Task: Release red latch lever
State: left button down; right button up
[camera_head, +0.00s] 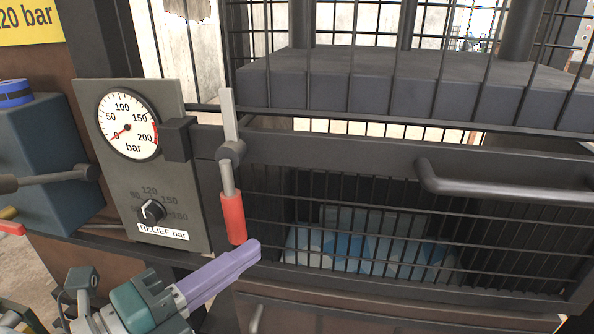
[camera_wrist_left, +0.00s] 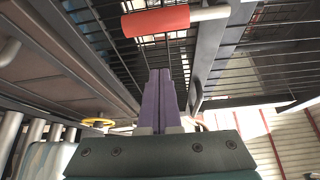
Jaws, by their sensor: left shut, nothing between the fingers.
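The latch lever is a grey metal bar on a pivot, with a red grip (camera_head: 233,217) at its lower end. It hangs nearly upright at the left edge of the mesh guard. My left gripper (camera_head: 256,248), with purple fingers, is shut and empty. Its fingertips are just below and slightly right of the red grip's lower end in the head view. In the left wrist view the red grip (camera_wrist_left: 156,21) lies across the top, beyond the shut fingers (camera_wrist_left: 160,74). I cannot tell whether they touch. My right gripper is not in view.
A gauge panel (camera_head: 187,210) with a pressure dial (camera_head: 127,125) and a relief knob (camera_head: 152,211) stands left of the lever. The barred mesh guard (camera_head: 400,240) with a dark handle (camera_head: 500,185) is to the right. Blue-white items (camera_head: 370,245) lie behind the bars.

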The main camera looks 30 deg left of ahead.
pick_arm(q)
jog(key=b+v, duration=0.1)
jog(key=v, duration=0.5)
jog(key=shift+s+a, duration=0.2)
jog(key=shift+s, duration=0.05)
jog(key=shift+f, duration=0.2)
notch_tip(320, 180, down, 4)
jog(key=w+n+g+y, duration=0.2)
jog(key=n+g+y, duration=0.3)
jog(key=n, duration=0.6)
jog(key=s+d+n+g+h, duration=0.1)
jog(key=s+d+n+g, duration=0.2)
jog(key=s+n+g, duration=0.6)
jog(key=w+p+v, duration=0.2)
jog(key=p+v, duration=0.9)
jog(key=w+r+p+v, duration=0.1)
jog(key=w+p+v, duration=0.1)
jog(key=p+v, duration=1)
jog(key=shift+d+r+m+t, duration=0.15)
jog(key=shift+r+m+t, duration=0.15)
jog(key=shift+r, duration=0.05)
jog(key=shift+w+f, duration=0.1)
